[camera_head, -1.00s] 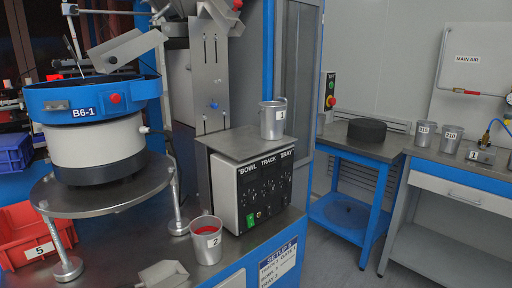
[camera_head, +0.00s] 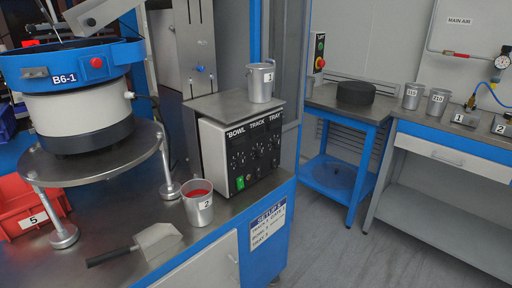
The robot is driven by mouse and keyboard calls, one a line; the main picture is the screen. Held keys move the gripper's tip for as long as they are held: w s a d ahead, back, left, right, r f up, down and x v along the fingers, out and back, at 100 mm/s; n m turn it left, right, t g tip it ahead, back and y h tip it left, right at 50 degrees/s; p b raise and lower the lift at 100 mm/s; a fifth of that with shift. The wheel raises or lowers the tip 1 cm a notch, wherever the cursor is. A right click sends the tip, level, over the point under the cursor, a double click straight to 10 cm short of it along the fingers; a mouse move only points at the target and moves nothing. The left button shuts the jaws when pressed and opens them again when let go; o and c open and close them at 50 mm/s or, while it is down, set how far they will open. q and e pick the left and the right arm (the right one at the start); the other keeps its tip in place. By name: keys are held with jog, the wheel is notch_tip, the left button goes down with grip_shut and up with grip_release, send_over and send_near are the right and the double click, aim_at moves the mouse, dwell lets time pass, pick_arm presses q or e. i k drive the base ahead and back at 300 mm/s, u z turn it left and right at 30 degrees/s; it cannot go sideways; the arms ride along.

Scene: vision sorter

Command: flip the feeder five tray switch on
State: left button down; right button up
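The feeder control box (camera_head: 215,160) stands on the steel bench, its black front panel (camera_head: 253,160) turned toward me. The panel carries the headings BOWL, TRACK and TRAY, left to right, with small knobs and switches below. The TRAY column (camera_head: 273,146) is at the panel's right side. Its switch position is too small to tell. A green lit switch (camera_head: 240,182) sits at the panel's lower left. Neither of my grippers is in view.
A numbered metal cup (camera_head: 260,84) stands on the box. A cup (camera_head: 198,206) labelled 2, with red contents, and a scoop (camera_head: 157,241) are in front. The bowl feeder (camera_head: 80,110) marked B6-1 and a red bin (camera_head: 20,205) labelled 5 are left. Floor (camera_head: 330,240) is clear at right.

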aim_at(274, 161)
jog(key=z, duration=0.55)
jog(key=i, duration=1.35)
jog(key=u, duration=0.5)
